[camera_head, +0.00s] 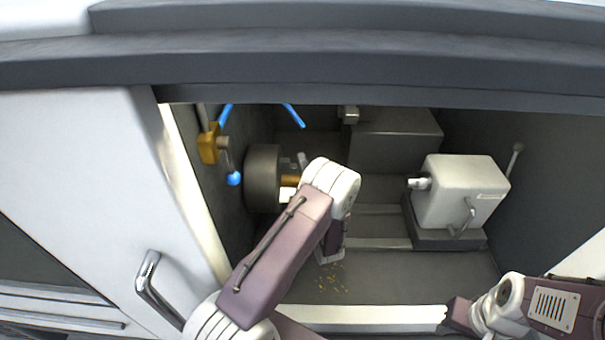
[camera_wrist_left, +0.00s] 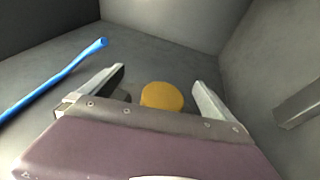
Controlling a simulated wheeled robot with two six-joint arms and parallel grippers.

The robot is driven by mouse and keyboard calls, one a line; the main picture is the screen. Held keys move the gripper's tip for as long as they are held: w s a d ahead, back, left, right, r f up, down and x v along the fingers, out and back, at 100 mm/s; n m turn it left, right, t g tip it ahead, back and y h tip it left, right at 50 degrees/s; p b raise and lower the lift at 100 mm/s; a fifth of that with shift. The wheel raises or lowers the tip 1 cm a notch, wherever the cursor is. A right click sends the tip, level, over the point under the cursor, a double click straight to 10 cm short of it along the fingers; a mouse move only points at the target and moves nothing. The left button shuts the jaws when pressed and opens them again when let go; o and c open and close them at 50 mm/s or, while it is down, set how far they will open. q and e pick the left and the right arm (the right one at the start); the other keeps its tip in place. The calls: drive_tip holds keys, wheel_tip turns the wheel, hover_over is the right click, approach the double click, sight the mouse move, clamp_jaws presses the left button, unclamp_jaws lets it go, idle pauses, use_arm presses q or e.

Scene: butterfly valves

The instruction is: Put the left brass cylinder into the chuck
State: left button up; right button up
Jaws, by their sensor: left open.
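The chuck (camera_head: 262,178) is a dark grey drum on the left wall of the machine. A brass cylinder (camera_head: 291,181) lies at the chuck's face, in line with its middle; how deep it sits is hidden. My left gripper (camera_head: 296,177) is beside the chuck, partly behind my own arm. In the left wrist view its two fingers (camera_wrist_left: 160,92) are open, with the round brass cylinder end (camera_wrist_left: 162,96) between them and a gap on each side. My right gripper (camera_head: 458,314) is low at the right, outside the machine; its fingers are not clear.
A blue hose (camera_head: 294,115) is above the chuck and shows at left in the wrist view (camera_wrist_left: 55,80). A blue-knobbed lever (camera_head: 233,178) hangs left of the chuck. The white tailstock (camera_head: 460,190) stands right. Brass chips (camera_head: 332,280) lie on the floor.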

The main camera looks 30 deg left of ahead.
idle(0.4)
use_arm(q)
drive_tip(key=shift+w+d, duration=0.35)
drive_tip(key=shift+d, duration=0.35)
drive_tip(key=shift+w+d, duration=0.3)
drive_tip(key=shift+d, duration=0.35)
drive_tip(key=shift+w+d, duration=0.35)
drive_tip(key=shift+d, duration=0.35)
drive_tip(key=s+d+p, duration=0.2)
drive_tip(key=s+d, duration=0.4)
drive_tip(key=s, duration=0.6)
drive_tip(key=shift+s, duration=0.35)
